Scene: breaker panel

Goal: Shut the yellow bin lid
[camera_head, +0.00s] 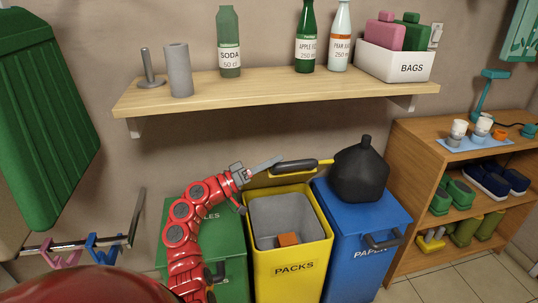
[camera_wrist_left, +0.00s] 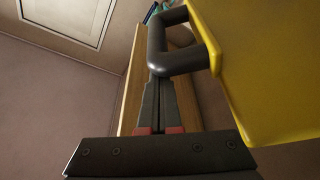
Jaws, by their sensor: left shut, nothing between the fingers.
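The yellow bin (camera_head: 290,272), labelled PACKS, stands open between a green bin and a blue bin. Its yellow lid (camera_head: 278,179) is raised at the back, with a dark handle (camera_head: 294,166) on it. The lid (camera_wrist_left: 255,60) and its handle (camera_wrist_left: 157,45) fill much of the left wrist view. My left gripper (camera_head: 276,161) is shut and empty, with its fingertips close to the handle's left end. In the wrist view its fingers (camera_wrist_left: 160,85) reach up to the handle; I cannot tell if they touch it. My right gripper is not in view.
A black bag (camera_head: 361,172) sits on the blue bin (camera_head: 368,225), right of the lid. The green bin (camera_head: 225,258) stands left. A wooden shelf (camera_head: 270,92) with bottles hangs above. An orange-brown block (camera_head: 288,239) lies inside the yellow bin.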

